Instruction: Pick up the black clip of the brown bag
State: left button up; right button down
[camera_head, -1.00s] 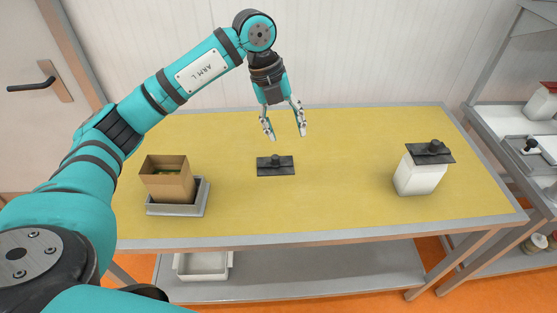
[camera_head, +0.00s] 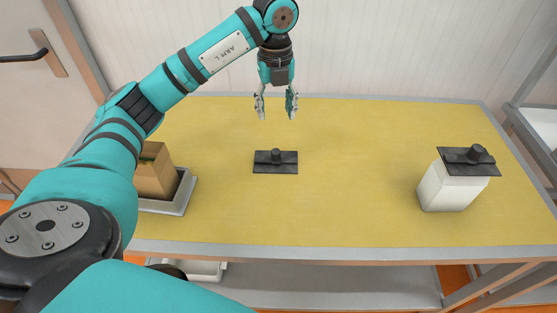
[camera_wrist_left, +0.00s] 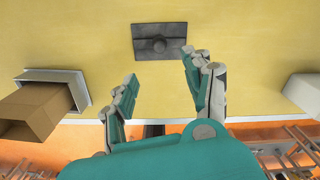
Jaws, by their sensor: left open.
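A flat black clip (camera_head: 275,162) with a round knob lies on the yellow table in the head view, apart from the brown bag. It also shows at the top of the left wrist view (camera_wrist_left: 160,41). The brown bag (camera_head: 156,178) stands open-topped in a grey tray (camera_head: 180,198) at the left, partly hidden by my arm; it also shows in the left wrist view (camera_wrist_left: 36,112). My left gripper (camera_head: 275,110) is open and empty, pointing down above the table, beyond the clip in the head view. My right gripper is not in view.
A white bag (camera_head: 448,188) with another black clip (camera_head: 469,160) on top stands at the right. The yellow table (camera_head: 340,205) is clear between the loose clip and the white bag. A grey shelf unit (camera_head: 535,130) stands at the far right.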

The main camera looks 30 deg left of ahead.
pick_arm(q)
jog(key=p, duration=0.3)
send_near(276, 151)
notch_tip(276, 151, down, 5)
jog(key=shift+f, duration=0.15)
jog(key=shift+s+f, duration=0.1)
jog(key=shift+f, duration=0.15)
notch_tip(276, 151, down, 5)
jog(key=shift+d+r+p, duration=0.1)
jog(key=shift+r+p, duration=0.05)
jog(key=shift+p, duration=0.75)
grip_shut()
